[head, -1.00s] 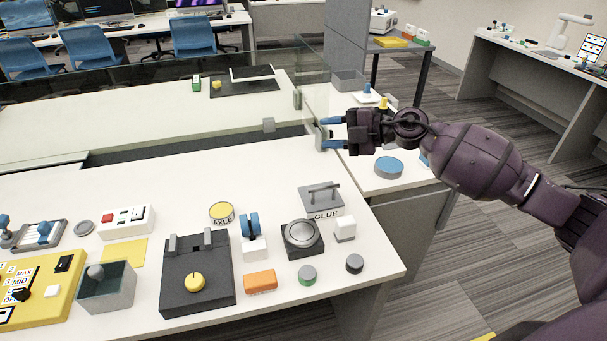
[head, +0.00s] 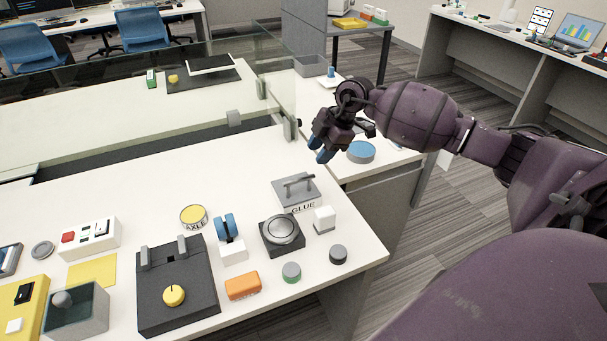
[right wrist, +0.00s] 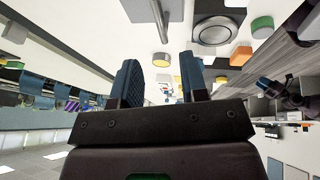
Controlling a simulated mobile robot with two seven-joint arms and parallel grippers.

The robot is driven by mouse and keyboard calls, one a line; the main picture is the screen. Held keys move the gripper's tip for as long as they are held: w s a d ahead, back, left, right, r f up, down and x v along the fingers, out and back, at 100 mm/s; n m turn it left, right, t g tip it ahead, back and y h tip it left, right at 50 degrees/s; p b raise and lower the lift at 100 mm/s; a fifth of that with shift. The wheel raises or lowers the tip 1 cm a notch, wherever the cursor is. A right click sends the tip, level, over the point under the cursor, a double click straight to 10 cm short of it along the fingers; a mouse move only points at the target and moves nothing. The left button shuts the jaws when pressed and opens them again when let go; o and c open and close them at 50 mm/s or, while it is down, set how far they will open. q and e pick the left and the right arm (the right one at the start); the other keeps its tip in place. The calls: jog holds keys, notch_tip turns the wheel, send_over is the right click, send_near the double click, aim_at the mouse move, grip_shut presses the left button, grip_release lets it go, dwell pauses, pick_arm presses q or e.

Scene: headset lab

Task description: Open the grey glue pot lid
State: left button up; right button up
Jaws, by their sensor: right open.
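The grey glue pot (head: 304,207) stands near the right edge of the white table, with a "GLUE" label on its front. Its grey lid (head: 287,200) lies flat on top and carries a raised bar handle (head: 299,183). In the right wrist view the grey lid (right wrist: 139,10) and its bar show at the top edge, partly cut off. My right gripper (head: 320,149) is open and empty, above and beyond the pot, with its blue fingertips pointing down. Both fingers also show in the right wrist view (right wrist: 161,80).
A white cube (head: 324,219) and a black box with a round grey button (head: 282,236) stand close in front of the pot. A glass panel (head: 278,90) rises behind it. A blue round piece (head: 361,151) lies right of my gripper.

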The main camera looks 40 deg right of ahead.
aim_at(302, 178)
jog(key=b+x, duration=0.1)
jog(key=x, duration=0.8)
jog(key=shift+b, duration=0.3)
jog(key=shift+c, duration=0.4)
grip_shut()
